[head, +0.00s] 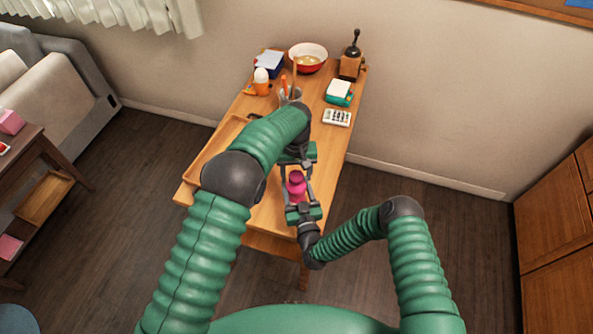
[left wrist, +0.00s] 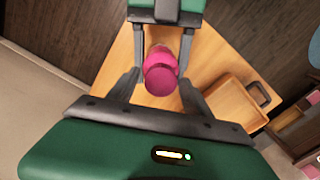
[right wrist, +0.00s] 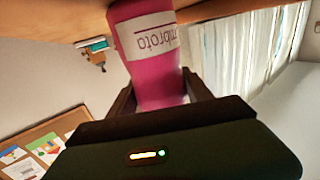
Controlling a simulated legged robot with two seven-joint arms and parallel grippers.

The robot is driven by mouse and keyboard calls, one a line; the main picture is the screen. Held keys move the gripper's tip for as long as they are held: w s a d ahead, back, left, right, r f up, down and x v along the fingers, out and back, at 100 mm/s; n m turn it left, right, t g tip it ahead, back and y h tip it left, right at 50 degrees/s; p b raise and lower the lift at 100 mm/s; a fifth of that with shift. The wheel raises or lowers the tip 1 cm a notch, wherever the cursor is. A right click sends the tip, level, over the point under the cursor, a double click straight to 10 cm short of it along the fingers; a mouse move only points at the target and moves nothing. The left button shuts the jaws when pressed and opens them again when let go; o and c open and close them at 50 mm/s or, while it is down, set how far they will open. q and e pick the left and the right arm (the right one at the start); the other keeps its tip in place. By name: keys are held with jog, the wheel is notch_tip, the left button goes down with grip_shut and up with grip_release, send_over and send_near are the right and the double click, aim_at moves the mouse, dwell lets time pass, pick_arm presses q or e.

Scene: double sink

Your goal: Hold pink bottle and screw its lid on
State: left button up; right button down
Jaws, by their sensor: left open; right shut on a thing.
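The pink bottle (head: 297,193) stands over the near part of the wooden table, with its darker pink round lid (head: 295,177) at its top. My right gripper (right wrist: 158,92) is shut on the body of the bottle (right wrist: 150,65), below its white label. In the left wrist view the lid (left wrist: 161,80) faces the camera and sits at the bottle's top; I cannot tell how tight it is. My left gripper (left wrist: 160,76) is open, its fingers on either side of the lid with visible gaps. The table surface under the bottle is hidden.
The wooden table (head: 262,215) carries a wooden tray (head: 213,150) at left. Farther back are a red and white bowl (head: 308,58), a coffee grinder (head: 350,65), a teal and white box (head: 339,93), a white keypad-like item (head: 337,117) and an egg in an orange holder (head: 261,82).

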pick_arm(q)
grip_shut()
jog(key=shift+m, duration=0.6)
jog(key=shift+o, duration=0.8)
grip_release()
notch_tip(320, 180, up, 12)
jog(key=shift+w, duration=0.1)
